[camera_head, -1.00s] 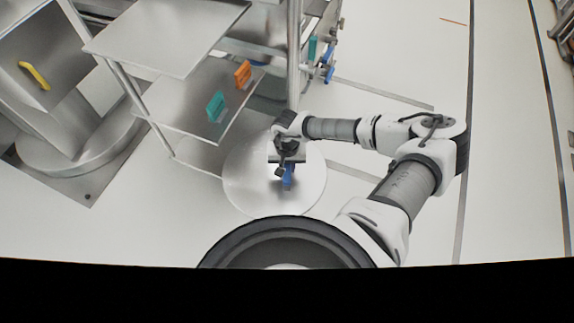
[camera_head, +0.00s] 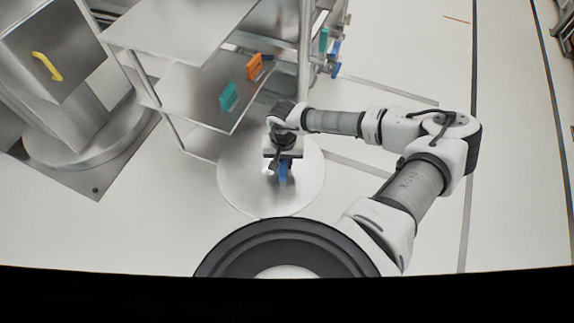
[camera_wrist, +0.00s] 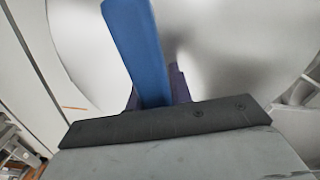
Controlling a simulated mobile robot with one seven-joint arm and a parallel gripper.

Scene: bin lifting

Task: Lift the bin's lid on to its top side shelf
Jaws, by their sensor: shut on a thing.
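The bin's lid (camera_head: 240,190) is a round, shiny metal disc in the head view, with a blue handle (camera_head: 284,170) at its middle. My gripper (camera_head: 280,168) is over the lid's middle and shut on the blue handle. The wrist view shows the blue handle (camera_wrist: 139,50) large, rising from behind the dark gripper edge, with the pale lid surface (camera_wrist: 230,60) beyond it. The shelf unit (camera_head: 190,100) stands at the left of the lid, with its top shelf (camera_head: 180,28) a bare metal plate. The bin's body cannot be made out under the lid.
A teal handle (camera_head: 229,97) and an orange handle (camera_head: 254,66) stand on the middle shelf. Shelf posts (camera_head: 305,55) rise close behind the lid. A metal machine with a yellow handle (camera_head: 47,66) stands at far left. The floor at right is clear.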

